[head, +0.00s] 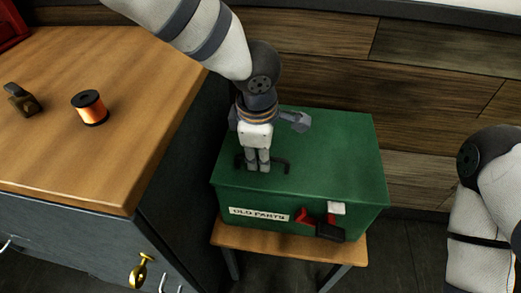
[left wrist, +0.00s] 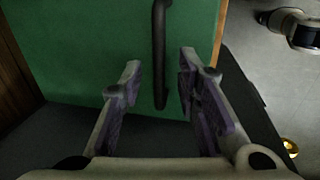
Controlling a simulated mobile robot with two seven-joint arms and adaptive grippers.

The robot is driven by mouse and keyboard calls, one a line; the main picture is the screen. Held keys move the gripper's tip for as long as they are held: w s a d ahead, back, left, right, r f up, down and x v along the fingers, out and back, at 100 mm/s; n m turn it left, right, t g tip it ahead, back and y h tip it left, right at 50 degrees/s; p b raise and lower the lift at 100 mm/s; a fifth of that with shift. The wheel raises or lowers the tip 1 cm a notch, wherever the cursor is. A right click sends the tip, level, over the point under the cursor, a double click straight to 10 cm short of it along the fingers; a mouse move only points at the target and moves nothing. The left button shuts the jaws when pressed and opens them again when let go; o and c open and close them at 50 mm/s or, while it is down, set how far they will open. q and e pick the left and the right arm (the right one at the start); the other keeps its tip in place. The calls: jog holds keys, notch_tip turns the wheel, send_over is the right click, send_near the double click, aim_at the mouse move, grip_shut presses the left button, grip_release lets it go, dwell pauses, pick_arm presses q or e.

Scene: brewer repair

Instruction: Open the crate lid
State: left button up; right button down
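A green crate (head: 235,197) labelled "OLD PARTS" stands on a small wooden stool, with its flat green lid (head: 335,150) shut. A black bar handle (head: 285,165) sits on the lid; it also shows in the left wrist view (left wrist: 160,50). My left gripper (head: 258,168) points down at the handle and hides its middle. In the left wrist view, the fingers (left wrist: 160,75) are apart, one on each side of the handle, with gaps to it. I cannot tell the exact height over the lid. My right gripper is out of view; only the right arm shows at the right edge.
Red and black parts (head: 328,229) and a white piece (head: 336,208) are on the crate's front. A wooden-topped cabinet (head: 120,150) stands close on the left, with an orange spool (head: 90,108) and a dark brown object (head: 22,100). A plank wall is behind.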

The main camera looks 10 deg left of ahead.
pick_arm(q)
jog(key=shift+c, duration=0.6)
grip_shut()
jog(key=shift+r, duration=0.1)
